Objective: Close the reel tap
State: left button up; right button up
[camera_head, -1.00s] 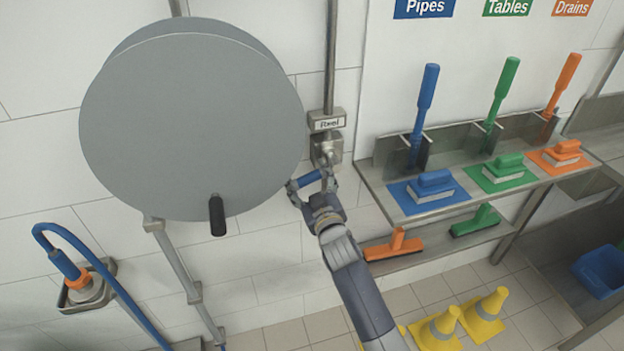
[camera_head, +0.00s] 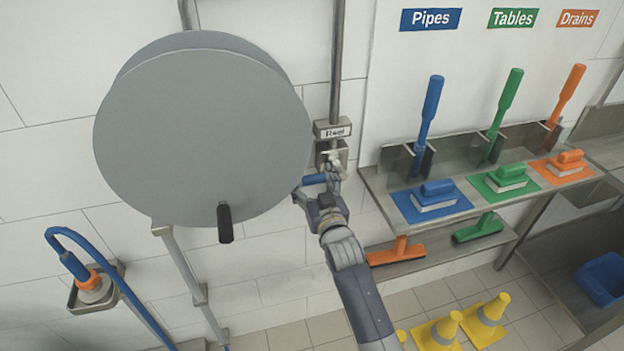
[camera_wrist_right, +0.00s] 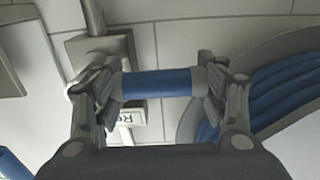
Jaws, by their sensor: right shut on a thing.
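The reel tap has a blue lever handle (camera_head: 316,179) and a metal body (camera_head: 332,155) on the wall pipe, under a label plate (camera_head: 331,130) reading "Reel". My right gripper (camera_head: 322,182) is at the tap, just right of the big grey hose reel (camera_head: 205,130). In the right wrist view, the blue handle (camera_wrist_right: 157,84) lies crosswise between the two fingers of my right gripper (camera_wrist_right: 160,88), which is shut on it. The handle looks about level in the head view. The fingers partly hide the tap body. My left gripper is not in view.
A steel shelf (camera_head: 378,190) with coloured brushes stands to the right. Yellow cones (camera_head: 484,320) are on the floor below. A blue hose with nozzle (camera_head: 75,265) hangs at left.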

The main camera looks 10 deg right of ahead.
jog(key=o, duration=1.5)
jog(key=s, duration=1.2)
jog(key=shift+d, duration=0.15)
